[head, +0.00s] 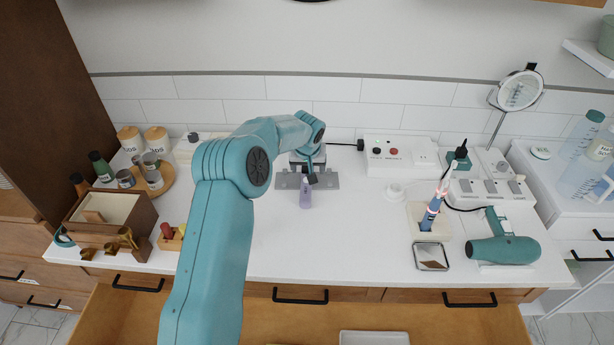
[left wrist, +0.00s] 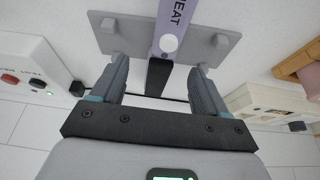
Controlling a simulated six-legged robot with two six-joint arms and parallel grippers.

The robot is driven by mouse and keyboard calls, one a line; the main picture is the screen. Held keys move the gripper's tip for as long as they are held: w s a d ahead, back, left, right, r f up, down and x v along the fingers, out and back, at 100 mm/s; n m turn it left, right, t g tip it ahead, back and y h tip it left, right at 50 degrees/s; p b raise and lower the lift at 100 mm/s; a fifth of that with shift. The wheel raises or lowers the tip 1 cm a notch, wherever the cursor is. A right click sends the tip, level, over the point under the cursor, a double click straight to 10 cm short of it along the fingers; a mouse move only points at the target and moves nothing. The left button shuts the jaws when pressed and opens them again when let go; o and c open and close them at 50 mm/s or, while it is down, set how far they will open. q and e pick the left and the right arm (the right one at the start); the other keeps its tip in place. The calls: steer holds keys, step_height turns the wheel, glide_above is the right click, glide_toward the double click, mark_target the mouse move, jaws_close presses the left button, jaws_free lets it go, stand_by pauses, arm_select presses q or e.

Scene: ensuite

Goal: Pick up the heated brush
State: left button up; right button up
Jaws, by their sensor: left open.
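The heated brush is a lavender handle (head: 305,193) at the middle of the white counter, in front of a grey holder plate (head: 327,180). In the left wrist view the handle (left wrist: 177,28) shows the letters "EAT" and a white round button, with a dark narrow end toward me. The grey plate (left wrist: 205,45) with pegs shows behind it. My left gripper (left wrist: 157,72) is open, with one finger on each side of the dark end and gaps on both sides. In the head view my left gripper (head: 309,178) is small and partly hidden by its own arm. My right gripper is not in view.
A white socket box (head: 390,157) stands behind to the right. A brown box (head: 145,212) is at left. The counter's front middle is clear.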

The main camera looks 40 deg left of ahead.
mark_target(307, 172)
arm_select(q)
steer(key=x, duration=0.4)
steer(key=shift+a+f, duration=0.15)
steer(key=shift+f, duration=0.05)
steer(key=shift+s+r, duration=0.1)
steer(key=shift+s, duration=0.05)
steer(key=c, duration=1.3)
jaws_close()
